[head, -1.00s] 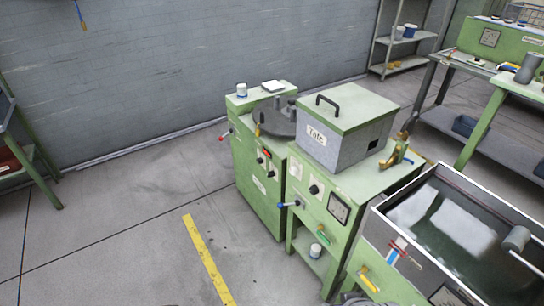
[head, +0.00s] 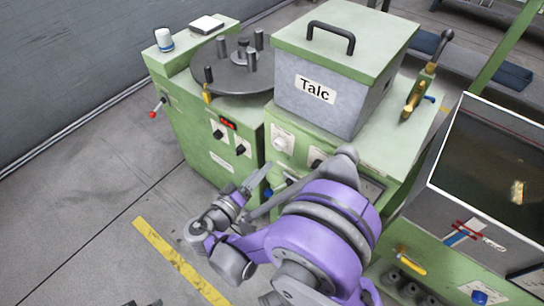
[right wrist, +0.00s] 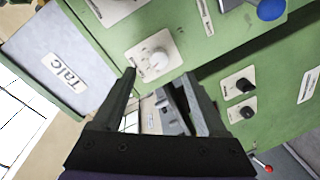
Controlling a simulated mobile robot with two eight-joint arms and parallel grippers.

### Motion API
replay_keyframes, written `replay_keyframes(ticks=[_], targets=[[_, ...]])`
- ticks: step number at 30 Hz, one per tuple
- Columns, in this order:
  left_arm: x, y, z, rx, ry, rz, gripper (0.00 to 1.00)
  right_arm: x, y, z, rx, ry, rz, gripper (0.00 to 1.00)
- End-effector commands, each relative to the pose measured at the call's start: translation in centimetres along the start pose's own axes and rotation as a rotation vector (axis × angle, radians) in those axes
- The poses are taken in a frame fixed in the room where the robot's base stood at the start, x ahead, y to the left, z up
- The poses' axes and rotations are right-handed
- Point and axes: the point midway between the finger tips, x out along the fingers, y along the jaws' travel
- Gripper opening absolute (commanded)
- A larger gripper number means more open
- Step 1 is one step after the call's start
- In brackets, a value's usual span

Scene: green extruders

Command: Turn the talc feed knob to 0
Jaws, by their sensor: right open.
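The grey "Talc" box (head: 320,85) sits on a green machine. Below it a white round knob (head: 280,144) sits on a white dial plate on the machine's front. The knob also shows in the right wrist view (right wrist: 153,63), just beyond my fingers; its dial marks are too small to read. My right gripper (head: 250,184) is open and empty, lower left of the knob and apart from it. In the right wrist view its fingers (right wrist: 160,82) point toward the panel. Dark tips at the head view's bottom edge may be my left gripper (head: 142,303); its state is unclear.
A black knob (head: 316,165) is right of the white one. The left cabinet has black knobs (head: 218,134) and a red-tipped lever (head: 153,114). A blue-ended handle (right wrist: 270,9) juts out near the panel. A water trough (head: 490,150) stands right. Floor at left is clear.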

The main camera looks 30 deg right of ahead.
Motion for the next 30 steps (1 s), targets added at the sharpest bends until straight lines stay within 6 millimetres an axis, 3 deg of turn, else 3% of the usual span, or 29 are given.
replay_keyframes(ticks=[1, 7, 21, 30], targets=[[0.7, 0.0, 0.3, 0.000, -0.003, 0.000, 0.50, -0.5, -0.9, -0.1, 0.016, 0.028, 0.028, 0.75], [1.1, 0.0, 0.4, 0.000, -0.004, 0.000, 0.50, -0.3, -1.1, -0.6, 0.047, 0.068, 0.081, 0.75], [1.5, 0.0, 0.5, 0.000, -0.006, 0.000, 0.50, 7.8, -0.4, -1.1, 0.046, 0.066, 0.080, 0.75], [1.6, 0.0, 0.6, 0.000, -0.006, 0.000, 0.50, 9.7, -0.2, -1.3, 0.046, 0.068, 0.077, 0.75]])
